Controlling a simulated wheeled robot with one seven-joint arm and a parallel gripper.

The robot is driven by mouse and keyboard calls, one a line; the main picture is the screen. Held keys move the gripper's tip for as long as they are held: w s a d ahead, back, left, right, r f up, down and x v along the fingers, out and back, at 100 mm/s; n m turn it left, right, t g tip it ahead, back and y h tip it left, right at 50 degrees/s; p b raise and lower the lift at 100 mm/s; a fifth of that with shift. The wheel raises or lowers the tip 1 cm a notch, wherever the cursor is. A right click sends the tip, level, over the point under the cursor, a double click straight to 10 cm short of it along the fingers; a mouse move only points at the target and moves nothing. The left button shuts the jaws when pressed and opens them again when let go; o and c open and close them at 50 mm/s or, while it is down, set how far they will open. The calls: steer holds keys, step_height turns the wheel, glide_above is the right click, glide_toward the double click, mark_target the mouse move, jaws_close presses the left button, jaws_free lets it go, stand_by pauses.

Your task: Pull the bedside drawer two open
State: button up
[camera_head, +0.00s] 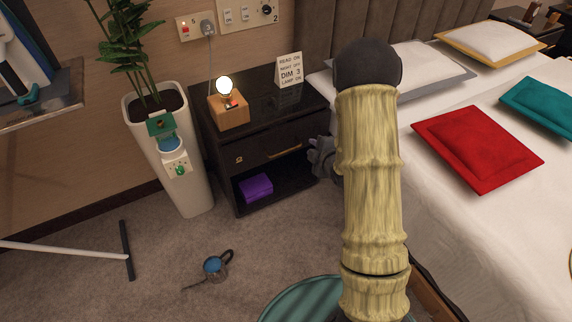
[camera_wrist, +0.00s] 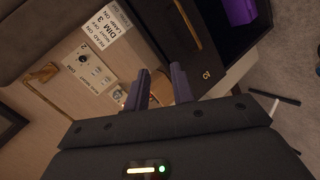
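The dark bedside table (camera_head: 222,125) stands beside the bed, with a single drawer (camera_head: 268,142) that looks closed. My gripper (camera_head: 320,157) is at the right end of the drawer front, partly hidden behind my arm. In the wrist view my gripper (camera_wrist: 159,90) is open, with nothing held between its fingers.
A purple box (camera_head: 256,187) lies in the open shelf below. A lamp (camera_head: 229,107) and a sign (camera_head: 289,70) stand on top. A white planter (camera_head: 180,150) stands left, the bed (camera_head: 450,200) right.

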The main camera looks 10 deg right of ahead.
mark_target(286, 151)
step_height(286, 151, down, 14)
steer(key=n+t+y+b, duration=0.2)
steer(key=n+b, duration=0.3)
steer(key=b, duration=0.3)
steer(key=shift+w+a+t+y+b, duration=0.15)
steer(key=shift+w+t+y+b, duration=0.15)
steer(key=shift+b, duration=0.1)
steer(key=b+x, duration=0.5)
steer(key=x, duration=1.2)
steer(key=shift+w+a+f, duration=0.1)
steer(key=shift+w, duration=0.05)
steer(key=shift+c, duration=0.3)
jaws_close()
